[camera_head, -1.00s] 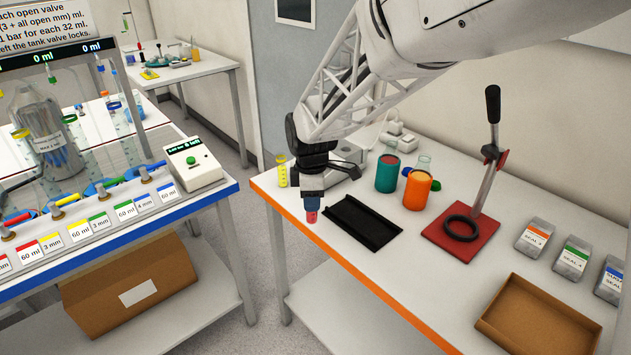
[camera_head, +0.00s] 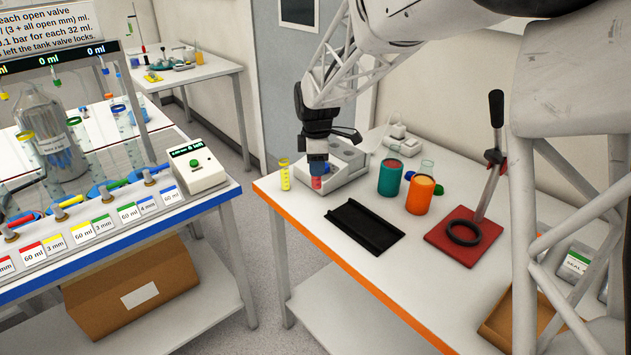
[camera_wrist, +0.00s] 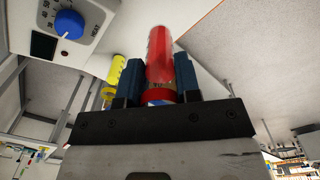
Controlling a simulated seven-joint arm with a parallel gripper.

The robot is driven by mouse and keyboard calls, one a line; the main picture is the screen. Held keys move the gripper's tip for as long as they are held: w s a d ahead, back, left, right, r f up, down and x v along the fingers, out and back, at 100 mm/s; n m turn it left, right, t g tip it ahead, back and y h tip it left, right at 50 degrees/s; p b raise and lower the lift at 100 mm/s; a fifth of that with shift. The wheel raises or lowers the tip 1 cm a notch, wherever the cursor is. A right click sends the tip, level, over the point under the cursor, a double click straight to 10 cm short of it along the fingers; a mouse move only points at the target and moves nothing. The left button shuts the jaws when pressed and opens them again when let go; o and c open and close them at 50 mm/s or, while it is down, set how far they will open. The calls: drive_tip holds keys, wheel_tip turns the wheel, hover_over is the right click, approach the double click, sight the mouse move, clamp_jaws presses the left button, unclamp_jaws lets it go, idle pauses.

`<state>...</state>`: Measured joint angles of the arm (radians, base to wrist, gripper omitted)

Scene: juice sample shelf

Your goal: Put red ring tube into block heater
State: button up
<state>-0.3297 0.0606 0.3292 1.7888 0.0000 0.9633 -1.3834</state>
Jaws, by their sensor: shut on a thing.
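My gripper (camera_head: 317,168) is shut on the red tube (camera_head: 316,183), which hangs below the fingers above the left end of the bench. In the wrist view the red tube (camera_wrist: 160,55) sits between the two blue fingers (camera_wrist: 160,84); a red ring shows near the fingers. The block heater, a pale box (camera_head: 347,172), stands just behind and right of the tube, partly hidden by my gripper. Its blue knob (camera_wrist: 69,24) and dark display show in the wrist view. I cannot tell whether the tube is over the heater.
A yellow tube (camera_head: 284,176) stands left of my gripper, close by. A black tray (camera_head: 365,228) lies in front. Teal (camera_head: 390,177) and orange (camera_head: 419,195) cups and a red-based press stand (camera_head: 463,233) are to the right. The bench's orange front edge (camera_head: 340,282) is near.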

drive_tip(key=w+d+r, duration=0.2)
drive_tip(key=w, duration=1)
drive_tip(key=w+d+r, duration=0.2)
drive_tip(key=w+r, duration=0.1)
drive_tip(key=w, duration=0.9)
drive_tip(key=shift+w+d+r+n, duration=0.15)
drive_tip(key=shift+d+r+n, duration=0.05)
drive_tip(key=shift+r+n, duration=0.1)
drive_tip(key=shift+f, duration=0.3)
drive_tip(key=shift+f, duration=2)
drive_tip(key=shift+f, duration=2.75)
